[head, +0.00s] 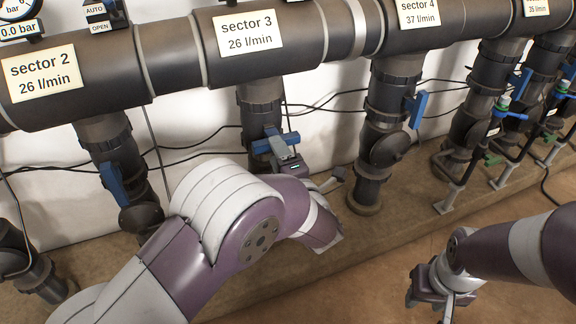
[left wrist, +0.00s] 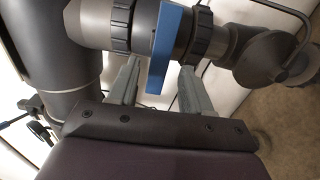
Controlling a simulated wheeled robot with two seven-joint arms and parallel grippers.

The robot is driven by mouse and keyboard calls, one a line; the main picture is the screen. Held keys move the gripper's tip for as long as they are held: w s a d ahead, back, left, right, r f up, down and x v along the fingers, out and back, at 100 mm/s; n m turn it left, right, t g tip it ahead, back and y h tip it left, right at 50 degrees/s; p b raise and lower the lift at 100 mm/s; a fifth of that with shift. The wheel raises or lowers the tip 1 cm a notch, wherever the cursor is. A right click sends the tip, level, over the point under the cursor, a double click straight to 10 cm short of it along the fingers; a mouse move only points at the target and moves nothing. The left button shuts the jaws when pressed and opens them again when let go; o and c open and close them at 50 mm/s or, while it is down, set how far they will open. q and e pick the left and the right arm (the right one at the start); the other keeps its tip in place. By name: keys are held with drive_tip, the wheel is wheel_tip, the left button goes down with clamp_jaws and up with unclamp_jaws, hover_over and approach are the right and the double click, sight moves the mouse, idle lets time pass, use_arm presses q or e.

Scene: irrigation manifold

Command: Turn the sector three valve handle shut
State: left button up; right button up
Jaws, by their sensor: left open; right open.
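The sector three valve handle (head: 262,146) is a blue bar on the pipe below the "sector 3" label (head: 247,31). It lies crosswise to its pipe. In the left wrist view the handle (left wrist: 165,50) stands between my left gripper's fingers (left wrist: 160,68), with a gap visible on each side. My left gripper (head: 285,150) is open at the handle; my own gripper hides part of it in the head view. My right gripper (head: 436,308) is open and empty at the lower right, low and away from the valves.
The sector 2 handle (head: 113,183) and sector 4 handle (head: 417,109) lie roughly along their pipes. Black cables run along the white wall behind. More valve pipes with thin branch lines stand at the right. The floor in front is clear.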

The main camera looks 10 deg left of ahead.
use_arm(q)
drive_tip(key=p+v, duration=0.2)
drive_tip(key=v, duration=0.6)
drive_tip(key=shift+s, duration=0.2)
drive_tip(key=shift+d, duration=0.15)
